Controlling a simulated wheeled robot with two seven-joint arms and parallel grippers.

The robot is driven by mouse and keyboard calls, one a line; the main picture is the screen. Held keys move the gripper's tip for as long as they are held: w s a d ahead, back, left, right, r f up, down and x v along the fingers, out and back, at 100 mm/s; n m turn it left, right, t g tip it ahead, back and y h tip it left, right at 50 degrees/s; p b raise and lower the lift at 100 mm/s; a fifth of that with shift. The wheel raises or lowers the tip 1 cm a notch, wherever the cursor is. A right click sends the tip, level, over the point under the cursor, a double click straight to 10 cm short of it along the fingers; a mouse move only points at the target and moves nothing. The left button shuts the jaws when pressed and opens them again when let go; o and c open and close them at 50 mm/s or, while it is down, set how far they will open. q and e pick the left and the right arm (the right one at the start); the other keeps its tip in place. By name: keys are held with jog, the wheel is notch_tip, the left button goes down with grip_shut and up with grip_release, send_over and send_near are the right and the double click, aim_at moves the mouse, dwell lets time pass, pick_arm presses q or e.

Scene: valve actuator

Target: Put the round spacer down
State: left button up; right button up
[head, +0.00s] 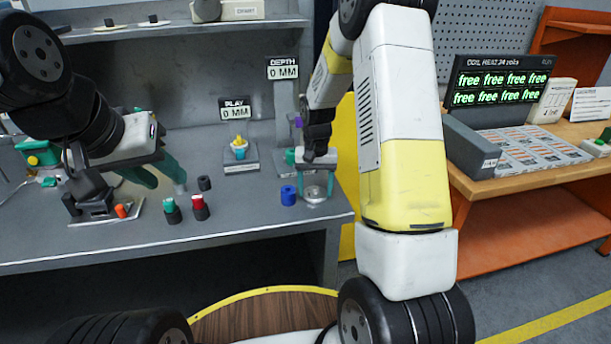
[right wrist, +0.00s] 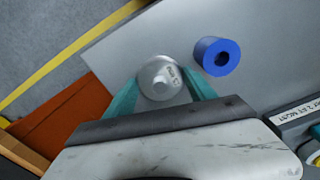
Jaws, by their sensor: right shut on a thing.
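The round spacer (right wrist: 160,78) is a silvery disc with a small raised middle and a printed label. In the right wrist view it sits between the teal fingers of my right gripper (right wrist: 163,95), which is shut on it. In the head view my right gripper (head: 317,178) points down near the bench's front right corner, with the round spacer (head: 314,194) low between its fingers. I cannot tell whether the spacer touches the bench. My left gripper (head: 160,174) is open over the left part of the bench, its teal fingers apart.
A blue ring (right wrist: 217,57) stands close beside the spacer; it also shows in the head view (head: 288,195). The grey bench (head: 250,215) holds red (head: 200,207), green (head: 172,211) and black (head: 204,183) small parts, plus PLAY (head: 236,108) and DEPTH (head: 283,68) gauges behind.

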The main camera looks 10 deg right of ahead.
aim_at(315, 187)
jog(key=o, duration=1.3)
jog(key=shift+f, duration=0.1)
notch_tip(315, 187, up, 12)
jog(key=s+r+n+t+y, duration=0.1)
jog(key=s+r+t, duration=0.2)
jog(key=s+r, duration=0.65)
jog(key=s+r+t, duration=0.1)
jog(key=s, duration=0.4)
jog(key=s+a+r+n+t, duration=0.1)
jog(key=s+r, duration=0.1)
jog(key=s, duration=0.3)
jog(key=s+a+r+n+t+y, duration=0.1)
jog(key=s, duration=0.4)
jog(key=shift+a+r, duration=0.1)
jog(key=shift+r, duration=0.05)
